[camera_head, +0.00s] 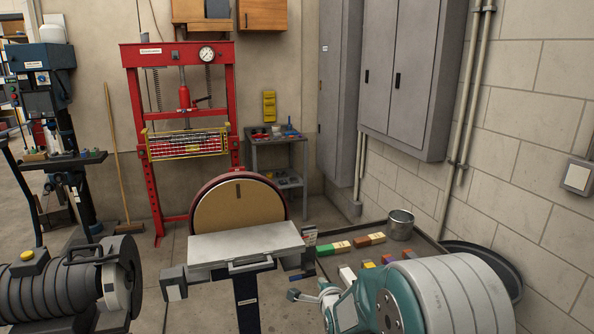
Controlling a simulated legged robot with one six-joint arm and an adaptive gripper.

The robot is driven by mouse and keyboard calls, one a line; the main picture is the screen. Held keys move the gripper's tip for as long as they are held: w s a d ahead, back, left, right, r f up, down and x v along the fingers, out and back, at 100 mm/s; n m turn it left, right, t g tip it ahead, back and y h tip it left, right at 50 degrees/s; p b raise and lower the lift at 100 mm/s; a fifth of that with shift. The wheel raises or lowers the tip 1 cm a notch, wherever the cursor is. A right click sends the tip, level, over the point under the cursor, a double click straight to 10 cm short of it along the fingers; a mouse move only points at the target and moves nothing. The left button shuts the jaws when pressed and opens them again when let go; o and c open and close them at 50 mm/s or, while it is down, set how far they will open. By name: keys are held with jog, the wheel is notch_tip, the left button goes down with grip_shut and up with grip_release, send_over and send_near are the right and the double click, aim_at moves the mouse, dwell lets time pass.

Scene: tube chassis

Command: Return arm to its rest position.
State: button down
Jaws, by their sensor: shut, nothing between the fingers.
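Neither my arm nor my gripper can be made out in the head view, so its pose and fingers cannot be seen. In the middle foreground stands a disc sander (240,207) with a tan round face and a flat grey table (247,243) in front of it.
A dark ribbed motor (58,282) fills the lower left, and a teal machine with a grey ribbed drum (455,295) the lower right. A red press (184,95) stands behind. A low tray (420,243) holds coloured blocks and a metal bucket (400,224). Grey cabinets (405,75) hang on the right.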

jog(key=s+d+r+n+g+h, duration=0.1)
jog(key=s+d+r+n+g, duration=0.15)
jog(key=s+r+n, duration=0.45)
jog(key=s+d+r+n+g+h, duration=0.1)
jog(key=s+d+r+n+g, duration=0.15)
jog(key=s+r, duration=0.45)
jog(key=s+d+n+g, duration=0.1)
jog(key=s+n, duration=0.3)
jog(key=s, duration=0.7)
jog(key=s+d+n+g, duration=0.2)
jog(key=s+n, duration=0.3)
jog(key=s, duration=0.7)
jog(key=shift+s+d+f, duration=0.25)
jog(key=shift+d+f, duration=0.1)
